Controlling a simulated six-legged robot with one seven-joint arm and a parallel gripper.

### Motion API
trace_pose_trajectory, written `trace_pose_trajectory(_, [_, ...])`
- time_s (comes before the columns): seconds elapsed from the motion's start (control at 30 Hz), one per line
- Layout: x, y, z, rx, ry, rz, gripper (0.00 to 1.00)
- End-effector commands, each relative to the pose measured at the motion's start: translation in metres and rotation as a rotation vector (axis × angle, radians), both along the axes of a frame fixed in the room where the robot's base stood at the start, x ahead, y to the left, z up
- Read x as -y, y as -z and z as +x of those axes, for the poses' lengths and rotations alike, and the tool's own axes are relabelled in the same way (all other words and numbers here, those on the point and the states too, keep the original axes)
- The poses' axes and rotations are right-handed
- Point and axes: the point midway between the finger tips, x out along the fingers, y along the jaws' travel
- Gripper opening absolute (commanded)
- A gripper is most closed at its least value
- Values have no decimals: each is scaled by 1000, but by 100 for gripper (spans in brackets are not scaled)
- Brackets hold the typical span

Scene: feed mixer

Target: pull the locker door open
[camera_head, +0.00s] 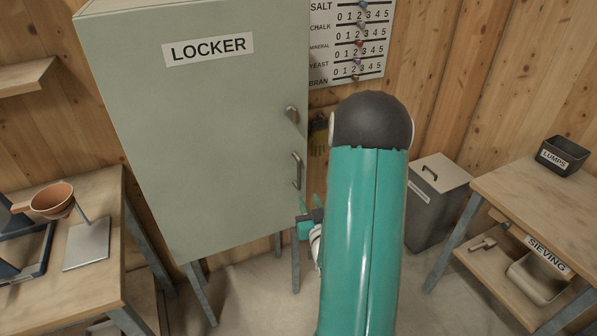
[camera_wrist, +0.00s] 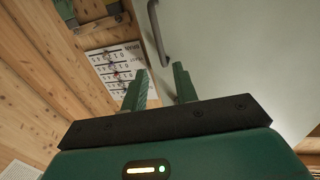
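The grey-green locker (camera_head: 200,130) stands on legs at the back, with a "LOCKER" label on its door. The door looks shut. A curved vertical handle (camera_head: 297,171) is on the door's right side. A knob or latch (camera_head: 292,114) sits above it. My gripper (camera_head: 311,203) is just below the handle near the door's right edge, partly hidden by my teal arm. In the wrist view, my gripper (camera_wrist: 160,82) has its two green fingers apart with nothing between them. The handle (camera_wrist: 158,35) lies beyond the fingertips on the pale door (camera_wrist: 240,55).
A wooden table (camera_head: 98,272) with a brown bowl (camera_head: 52,201) and a metal plate (camera_head: 87,244) stands at left. A grey lidded bin (camera_head: 434,200) and a "SIEVING" bench (camera_head: 540,195) are at right. A number board (camera_head: 348,42) hangs behind the locker. Floor shows below the locker.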

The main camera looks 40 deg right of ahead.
Motion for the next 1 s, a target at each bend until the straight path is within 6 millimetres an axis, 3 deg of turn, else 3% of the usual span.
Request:
trace_pose_trajectory(0.7, [58,-1,108,-1,0,0,29])
trace_pose_trajectory(1.0, [64,-1,120,-3,0,-1,29])
